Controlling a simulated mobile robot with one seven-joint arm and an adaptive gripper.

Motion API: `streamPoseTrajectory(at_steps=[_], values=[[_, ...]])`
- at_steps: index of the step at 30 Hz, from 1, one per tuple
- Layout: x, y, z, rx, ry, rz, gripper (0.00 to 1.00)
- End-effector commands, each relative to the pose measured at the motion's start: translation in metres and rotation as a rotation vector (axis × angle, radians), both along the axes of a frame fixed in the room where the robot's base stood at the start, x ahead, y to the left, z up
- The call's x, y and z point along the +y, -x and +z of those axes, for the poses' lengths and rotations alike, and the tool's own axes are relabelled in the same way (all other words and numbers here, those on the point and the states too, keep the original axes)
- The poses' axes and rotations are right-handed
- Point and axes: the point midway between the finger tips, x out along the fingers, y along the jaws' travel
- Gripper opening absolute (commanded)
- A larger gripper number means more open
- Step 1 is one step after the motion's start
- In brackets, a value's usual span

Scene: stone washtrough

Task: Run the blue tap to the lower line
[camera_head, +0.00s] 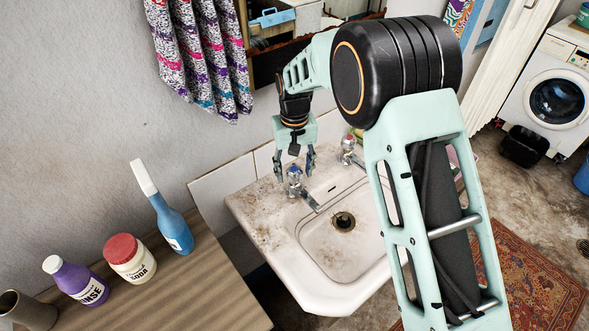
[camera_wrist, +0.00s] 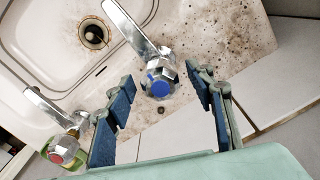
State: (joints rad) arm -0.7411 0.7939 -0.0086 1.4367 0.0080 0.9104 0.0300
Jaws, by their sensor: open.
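The blue tap (camera_wrist: 158,82) is a chrome tap with a faceted knob and a blue cap, in the wrist view between and just beyond my fingertips. In the head view the blue tap (camera_head: 295,181) stands at the back left of the stone washtrough (camera_head: 262,222), its spout pointing toward the basin. My gripper (camera_head: 294,163) is open and points down over it. In the wrist view my gripper (camera_wrist: 160,100) has a blue-padded finger on each side, apart from the knob. I see no water from the spout. I cannot make out a lower line.
A second tap with a red cap (camera_wrist: 62,150) stands beside the left finger. The drain (camera_head: 343,222) is open to view in the basin. A wooden counter (camera_head: 210,290) at the left holds a blue bottle (camera_head: 172,225), a soda jar (camera_head: 130,260) and a purple bottle (camera_head: 78,282).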

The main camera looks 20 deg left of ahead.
Motion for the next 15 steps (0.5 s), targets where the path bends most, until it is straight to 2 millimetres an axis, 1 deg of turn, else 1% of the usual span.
streamPoseTrajectory(at_steps=[1, 2, 12, 13, 15], values=[[-0.0001, -0.0001, 0.0001, 0.0, 0.0, 0.0, 0.49], [-0.0001, 0.0001, 0.0001, 0.0, 0.0, 0.0, 0.47], [-0.0001, 0.0, 0.0004, 0.0, 0.0, 0.0, 0.1], [-0.0001, 0.0, 0.0004, 0.0, 0.0, 0.0, 0.07], [-0.0001, -0.0001, 0.0004, 0.0, 0.0, 0.001, 0.07]])
